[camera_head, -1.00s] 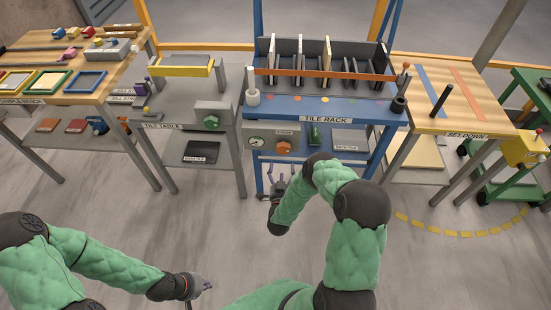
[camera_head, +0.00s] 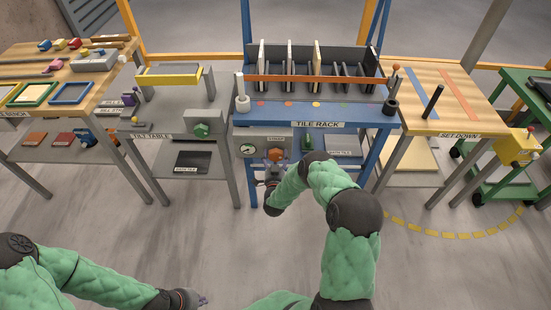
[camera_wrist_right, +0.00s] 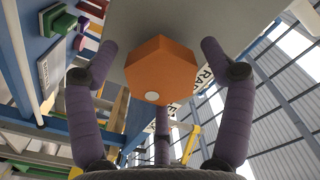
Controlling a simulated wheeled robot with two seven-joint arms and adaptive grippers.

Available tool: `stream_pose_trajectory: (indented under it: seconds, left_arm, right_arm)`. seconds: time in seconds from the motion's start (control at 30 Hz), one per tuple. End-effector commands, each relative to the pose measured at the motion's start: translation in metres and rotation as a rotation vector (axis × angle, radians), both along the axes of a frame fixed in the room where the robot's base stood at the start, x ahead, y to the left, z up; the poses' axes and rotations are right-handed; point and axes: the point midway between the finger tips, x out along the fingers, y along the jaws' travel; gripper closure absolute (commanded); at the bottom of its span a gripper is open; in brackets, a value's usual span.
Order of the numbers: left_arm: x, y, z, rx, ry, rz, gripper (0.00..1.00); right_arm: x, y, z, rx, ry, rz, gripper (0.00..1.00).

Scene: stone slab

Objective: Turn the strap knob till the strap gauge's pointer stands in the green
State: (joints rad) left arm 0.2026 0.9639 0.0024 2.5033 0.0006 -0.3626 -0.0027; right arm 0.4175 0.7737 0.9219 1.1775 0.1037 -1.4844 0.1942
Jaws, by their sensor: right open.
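The strap knob (camera_head: 275,154) is orange and sits on the grey panel (camera_head: 262,138) at the front of the tile rack. My right gripper (camera_head: 273,172) is just in front of the knob. It also shows in the right wrist view (camera_wrist_right: 158,60), open, with a finger on each side of the knob and gaps between. My left gripper (camera_head: 203,300) hangs low at the bottom, away from the benches.
A green part (camera_head: 306,143) sits right of the knob under the blue tile rack (camera_head: 350,115). The floor before the rack is clear.

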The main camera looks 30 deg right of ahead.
Motion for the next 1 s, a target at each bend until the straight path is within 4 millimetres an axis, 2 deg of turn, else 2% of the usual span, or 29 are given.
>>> stream_pose_trajectory:
  seconds: [0.07,0.27,0.67,1.0]
  left_arm:
    - [0.0,0.0,0.0,0.0,0.0,0.0,1.0]
    - [0.0,0.0,0.0,0.0,0.0,0.0,1.0]
    - [0.0,0.0,-0.002,0.0,0.0,0.0,1.0]
    - [0.0,0.0,-0.013,0.0,0.0,0.0,1.0]
  right_arm:
    - [0.0,0.0,0.0,0.0,0.0,0.0,0.19]
    - [0.0,0.0,0.0,0.0,0.001,0.001,0.75]
    - [-0.001,0.001,-0.002,0.029,-0.014,0.002,0.75]
    - [-0.001,0.002,-0.004,0.211,-0.121,0.003,0.75]
